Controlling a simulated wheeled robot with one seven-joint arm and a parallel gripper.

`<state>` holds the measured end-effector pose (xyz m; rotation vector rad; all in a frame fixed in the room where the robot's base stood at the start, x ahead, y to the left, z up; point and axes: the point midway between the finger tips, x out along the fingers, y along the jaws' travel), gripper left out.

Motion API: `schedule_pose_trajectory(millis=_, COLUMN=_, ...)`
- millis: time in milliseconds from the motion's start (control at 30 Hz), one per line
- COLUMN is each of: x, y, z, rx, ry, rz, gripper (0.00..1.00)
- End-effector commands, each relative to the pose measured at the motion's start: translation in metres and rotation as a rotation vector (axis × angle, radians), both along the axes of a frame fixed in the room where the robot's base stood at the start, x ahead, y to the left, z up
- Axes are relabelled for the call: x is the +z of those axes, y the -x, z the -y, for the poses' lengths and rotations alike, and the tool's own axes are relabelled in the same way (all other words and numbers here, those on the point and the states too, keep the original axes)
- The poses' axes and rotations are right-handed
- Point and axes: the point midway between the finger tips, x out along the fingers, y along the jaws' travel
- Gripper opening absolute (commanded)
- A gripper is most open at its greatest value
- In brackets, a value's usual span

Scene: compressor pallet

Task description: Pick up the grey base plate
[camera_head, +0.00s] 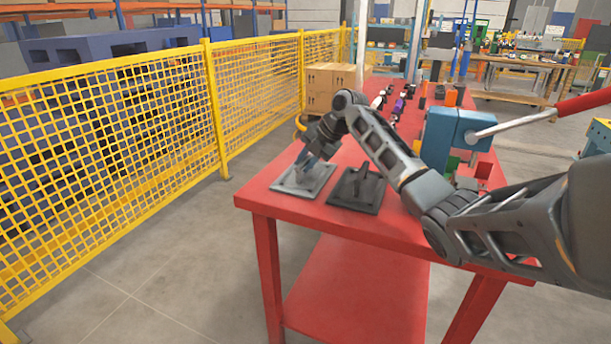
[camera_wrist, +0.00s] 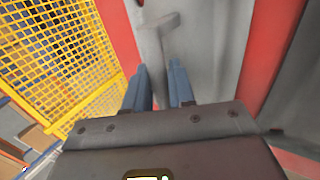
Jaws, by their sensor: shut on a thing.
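The grey base plate (camera_head: 316,183) is a light grey square plate with an upright handle. In the head view it lies flat at the near left corner of the red table, on or very close to the top. My gripper (camera_head: 305,163) points down over it and is shut on its upright handle, which is partly hidden by the fingers. In the wrist view, the blue fingers of my gripper (camera_wrist: 162,88) stand on either side of the grey handle (camera_wrist: 151,45), with the light grey plate surface (camera_wrist: 205,45) beyond.
A dark base plate (camera_head: 352,198) with its own handle lies just right of the grey one on the red table (camera_head: 283,203). A blue block-like machine (camera_head: 437,140) stands to the right. A cardboard box (camera_head: 328,88) is behind. A yellow mesh fence (camera_head: 110,140) runs along the left.

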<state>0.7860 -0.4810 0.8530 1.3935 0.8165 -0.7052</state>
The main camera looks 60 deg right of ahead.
Motion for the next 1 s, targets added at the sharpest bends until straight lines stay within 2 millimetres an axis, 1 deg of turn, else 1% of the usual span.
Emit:
schedule_pose_trajectory(millis=33, x=0.000, y=0.000, z=0.000, rx=0.000, ry=0.000, rz=0.000, gripper=0.04)
schedule_pose_trajectory(millis=100, x=0.000, y=0.000, z=0.000, rx=0.000, ry=0.000, rz=0.000, gripper=0.00)
schedule_pose_trajectory(millis=333, x=0.002, y=0.000, z=0.000, rx=0.000, ry=0.001, rz=0.002, gripper=0.00)
schedule_pose_trajectory(millis=433, x=0.008, y=0.000, z=0.000, rx=0.001, ry=0.003, rz=0.002, gripper=0.00)
schedule_pose_trajectory(millis=567, x=0.027, y=0.000, z=0.001, rx=0.001, ry=0.004, rz=0.004, gripper=0.00)
schedule_pose_trajectory(millis=800, x=0.072, y=-0.001, z=0.000, rx=0.002, ry=0.004, rz=0.004, gripper=0.00)
schedule_pose_trajectory(millis=1000, x=0.099, y=0.000, z=0.001, rx=0.001, ry=0.003, rz=0.003, gripper=0.00)
